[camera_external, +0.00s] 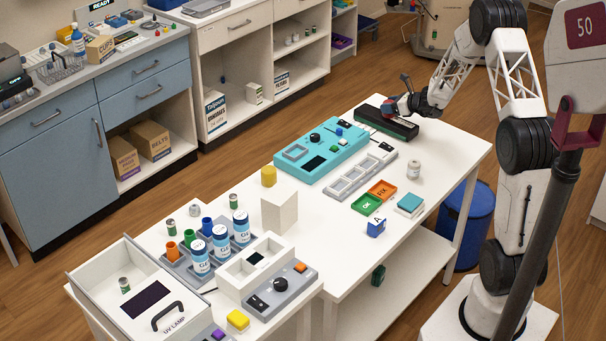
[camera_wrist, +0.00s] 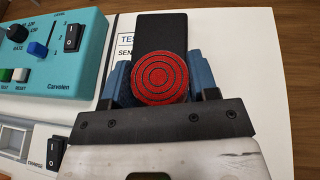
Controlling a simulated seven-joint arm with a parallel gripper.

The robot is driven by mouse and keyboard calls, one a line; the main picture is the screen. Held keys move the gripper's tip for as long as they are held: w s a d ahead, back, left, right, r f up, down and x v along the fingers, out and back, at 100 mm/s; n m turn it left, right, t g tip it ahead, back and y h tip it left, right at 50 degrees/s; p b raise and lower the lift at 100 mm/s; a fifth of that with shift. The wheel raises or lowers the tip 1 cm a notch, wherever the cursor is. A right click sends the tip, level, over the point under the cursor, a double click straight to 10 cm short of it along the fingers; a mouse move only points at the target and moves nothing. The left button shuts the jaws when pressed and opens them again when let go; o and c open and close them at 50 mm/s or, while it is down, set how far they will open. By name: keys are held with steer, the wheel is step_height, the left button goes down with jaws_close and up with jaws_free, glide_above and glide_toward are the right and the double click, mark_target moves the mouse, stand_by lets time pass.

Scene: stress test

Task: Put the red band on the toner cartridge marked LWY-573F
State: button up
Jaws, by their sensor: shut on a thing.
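My gripper (camera_external: 396,107) is at the far right end of the white table, low over a long black box (camera_external: 372,115). In the wrist view its blue fingers (camera_wrist: 163,88) are shut on a red round piece (camera_wrist: 160,72) with dark concentric rings. Its rim and depth are hidden, so I cannot tell whether this is the red band. The black box also shows in the wrist view (camera_wrist: 165,33), behind the red piece. I cannot tell whether they touch. No LWY-573F marking is readable, and I cannot identify the toner cartridge.
A turquoise control panel (camera_external: 321,152) stands left of the black box, with a grey slotted tray (camera_external: 361,174) in front.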

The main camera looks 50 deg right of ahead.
steer(key=o, duration=0.9)
steer(key=shift+r, duration=0.5)
steer(key=v, duration=1.2)
steer(key=s+a+r+n+g+y, duration=0.15)
steer(key=a+r+n, duration=0.4)
steer(key=a, duration=0.65)
steer(key=s+a+r+n+g+y, duration=0.1)
steer(key=s+a+r+n+g, duration=0.4)
steer(key=a, duration=0.6)
steer(key=a+r+n+g+y, duration=0.15)
steer(key=a+r+n, duration=0.35)
steer(key=a, duration=0.7)
steer(key=s+a+r+n+g+h, duration=0.1)
steer(key=s+a+n+h, duration=0.1)
steer(key=s+a+n, duration=0.2)
steer(key=s+a+r+n+g+h, duration=0.1)
steer(key=s+a+n, duration=0.4)
steer(key=s, duration=0.8)
steer(key=s+a+r+n+h, duration=0.1)
steer(key=s+a+n+h, duration=0.2)
steer(key=s+n, duration=0.6)
steer(key=shift+a+r+n+g, duration=0.15)
steer(key=shift+a+g, duration=0.05)
steer(key=shift+a, duration=0.3)
steer(key=shift+a+r+n+g, duration=0.1)
steer(key=shift+a+r+g, duration=0.1)
steer(key=shift+a, duration=0.25)
